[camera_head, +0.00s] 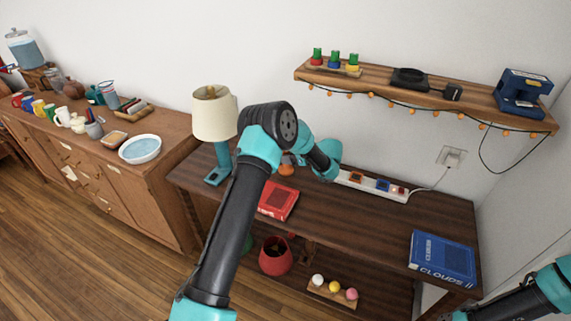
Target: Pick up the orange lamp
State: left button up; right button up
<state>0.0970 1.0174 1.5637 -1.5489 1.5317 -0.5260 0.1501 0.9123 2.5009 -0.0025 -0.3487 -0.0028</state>
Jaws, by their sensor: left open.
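A table lamp with a cream shade (214,114) and a teal base (219,165) stands upright at the left end of the dark wooden table. I see no plainly orange lamp. A small rounded orange thing (286,169) sits on the table behind my left arm, partly hidden; I cannot tell what it is. My left arm rises through the middle and bends down over the table. My left gripper (302,160) is open, mostly hidden by its own wrist, close to the orange thing and right of the table lamp. My right gripper is out of view; only its arm shows at bottom right.
A wall shelf (400,88) with hanging orange bulbs is above. A red pot (275,257) sits below. A cabinet (140,185) stands left.

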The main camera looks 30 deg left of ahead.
pick_arm(q)
jog(key=shift+a+f, duration=0.25)
jog(key=shift+a, duration=0.3)
jog(key=shift+c, duration=0.5)
grip_shut()
